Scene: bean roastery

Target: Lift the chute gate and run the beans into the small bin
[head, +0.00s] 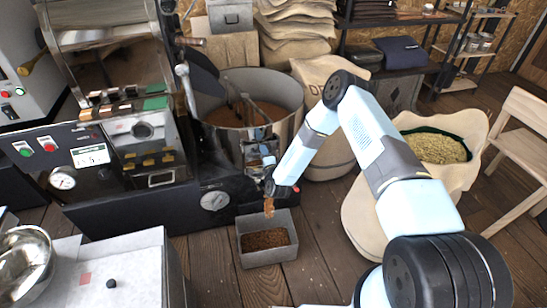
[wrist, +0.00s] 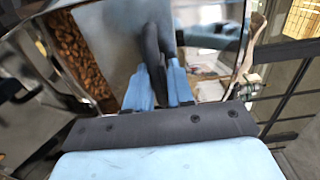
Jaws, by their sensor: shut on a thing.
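The round metal cooling drum (head: 290,92) holds brown beans, with its chute on the front side. My gripper (head: 263,160) is at the chute, partly hidden by my own wrist. In the wrist view my gripper (wrist: 158,75) is shut at the edge of a grey metal plate, which looks like the chute gate (wrist: 108,40). Brown beans (wrist: 70,45) show to the left of the plate. A stream of beans (head: 269,207) falls below the chute into the small grey bin (head: 268,263) on the floor. Beans cover the bin's bottom. The gate's lower edge is hidden.
A pale box-like table (head: 130,262) with a steel bowl (head: 25,262) is at lower left. An open sack of pale beans (head: 435,147) and a wooden chair (head: 522,150) stand right. Plank floor right of the bin is clear.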

